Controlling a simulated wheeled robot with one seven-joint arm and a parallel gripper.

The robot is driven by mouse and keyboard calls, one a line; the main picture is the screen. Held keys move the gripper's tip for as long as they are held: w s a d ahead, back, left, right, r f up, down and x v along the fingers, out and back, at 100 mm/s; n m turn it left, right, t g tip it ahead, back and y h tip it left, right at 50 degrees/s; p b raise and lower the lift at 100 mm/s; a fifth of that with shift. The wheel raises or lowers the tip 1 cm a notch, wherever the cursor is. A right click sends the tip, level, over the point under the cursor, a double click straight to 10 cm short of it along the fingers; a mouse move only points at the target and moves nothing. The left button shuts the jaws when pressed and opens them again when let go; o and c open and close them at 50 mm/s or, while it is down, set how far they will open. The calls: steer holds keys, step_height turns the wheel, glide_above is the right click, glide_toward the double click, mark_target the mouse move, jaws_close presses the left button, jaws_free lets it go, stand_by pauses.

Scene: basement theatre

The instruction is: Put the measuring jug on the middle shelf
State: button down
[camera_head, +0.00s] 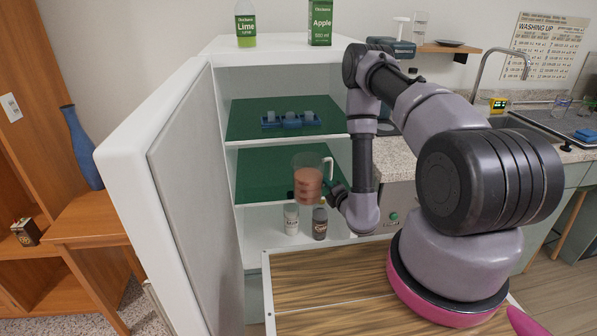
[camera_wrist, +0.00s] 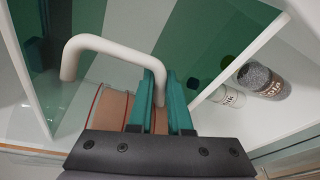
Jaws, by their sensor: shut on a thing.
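The measuring jug (camera_head: 308,186) is clear with a white handle and brownish-orange contents. It looks upright, at the front of the open white cabinet, in line with the lower green shelf. My gripper (camera_head: 333,191) is at its right side, shut on the handle. In the wrist view the teal fingers of my gripper (camera_wrist: 160,88) close around one leg of the white handle (camera_wrist: 108,45); the jug body is mostly hidden below. The middle shelf (camera_head: 262,172) is green and looks bare behind the jug. I cannot tell whether the jug touches it.
A blue holder (camera_head: 291,119) sits on the upper green shelf (camera_head: 248,112). A white bottle (camera_head: 291,219) and a dark bottle (camera_head: 320,222) stand on the cabinet floor, below the jug. The open door (camera_head: 165,190) bounds the left side. A wooden surface (camera_head: 330,285) lies in front.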

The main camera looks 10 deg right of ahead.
steer(key=x, duration=0.5)
steer(key=r+x, duration=0.1)
steer(key=x, duration=0.4)
steer(key=r+x, duration=0.1)
steer(key=x, duration=0.5)
steer(key=shift+w+r, duration=0.15)
steer(key=shift+r, duration=0.05)
steer(key=shift+f, duration=1.75)
steer(key=shift+f, duration=0.1)
steer(key=c, duration=0.8)
jaws_free()
steer(key=shift+c, duration=0.2)
steer(key=v, duration=1.2)
